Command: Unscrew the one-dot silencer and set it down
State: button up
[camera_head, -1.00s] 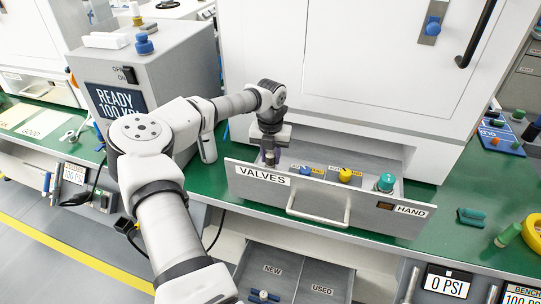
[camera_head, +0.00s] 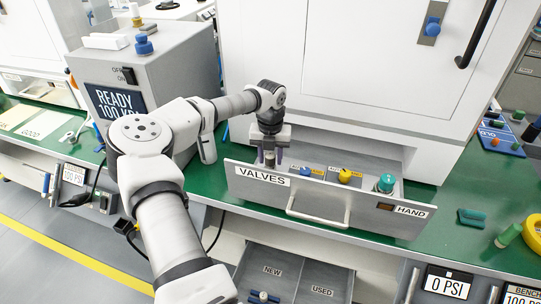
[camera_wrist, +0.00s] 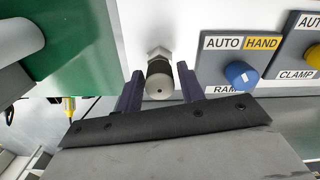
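The one-dot silencer (camera_wrist: 159,80) is a small grey cylinder with a dark knurled band and a hex base, and a single dark dot on its end face. It sits in the pale panel of the VALVES drawer, left of the RAM knob. My gripper (camera_wrist: 159,88) is open, with one purple finger on each side of the silencer and a gap to each. In the head view my gripper (camera_head: 269,160) is at the left end of the open VALVES drawer (camera_head: 330,207). The silencer is small there, between the fingers.
The blue RAM knob (camera_wrist: 241,75) is close to the right of the gripper, with the yellow CLAMP knob (camera_head: 345,176) and a teal knob (camera_head: 386,183) beyond. Below is an open tray (camera_head: 292,275) marked NEW and USED, with a blue-ended part in NEW.

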jog(key=shift+m, duration=0.5)
jog(key=shift+m, duration=0.8)
jog(key=shift+m+p, duration=0.3)
jog(key=shift+m, duration=0.6)
jog(key=shift+m, duration=0.8)
